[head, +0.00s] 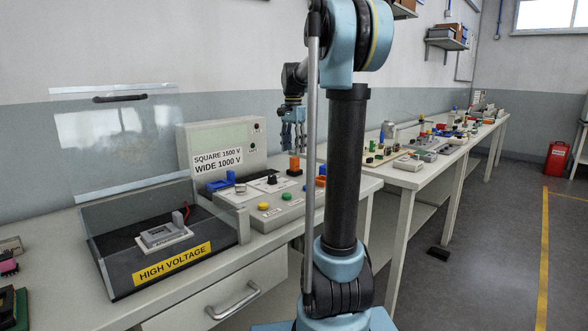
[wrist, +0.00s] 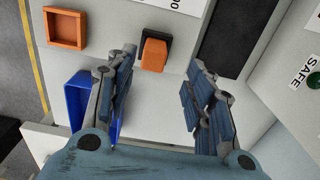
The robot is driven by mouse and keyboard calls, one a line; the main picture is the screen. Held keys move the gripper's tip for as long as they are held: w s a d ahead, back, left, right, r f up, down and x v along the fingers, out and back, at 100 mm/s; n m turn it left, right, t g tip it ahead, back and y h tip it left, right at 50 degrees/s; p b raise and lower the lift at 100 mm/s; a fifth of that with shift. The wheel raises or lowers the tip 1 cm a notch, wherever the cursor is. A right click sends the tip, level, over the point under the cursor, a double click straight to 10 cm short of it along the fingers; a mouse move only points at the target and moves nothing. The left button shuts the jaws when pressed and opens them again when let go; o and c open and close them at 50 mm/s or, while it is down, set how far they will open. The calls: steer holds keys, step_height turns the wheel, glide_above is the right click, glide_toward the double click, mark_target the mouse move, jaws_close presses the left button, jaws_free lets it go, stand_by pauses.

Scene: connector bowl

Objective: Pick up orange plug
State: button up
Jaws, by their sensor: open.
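The orange plug (head: 294,163) stands upright in a black socket on the tester's sloping panel. In the wrist view the orange plug (wrist: 154,54) shows beyond the fingertips, between the two fingers and nearer the left one. My gripper (head: 292,145) hangs above the plug in the head view, fingers pointing down. In the wrist view my gripper (wrist: 163,60) is open, with nothing between its fingers.
An orange square tray (wrist: 65,28) and a blue tray (wrist: 79,100) sit left of the plug in the wrist view. A blue plug (head: 222,184) and the high-voltage box (head: 172,264) stand to the left in the head view. More connectors crowd the far bench.

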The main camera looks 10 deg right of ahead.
mark_target(295, 157)
steer(key=shift+s+d+f, duration=0.1)
steer(key=shift+s+f, duration=0.1)
steer(key=shift+f, duration=1.25)
steer(key=shift+s+d+f, duration=0.1)
steer(key=shift+s+f, duration=0.05)
steer(key=shift+f, duration=1.25)
steer(key=c, duration=1.1)
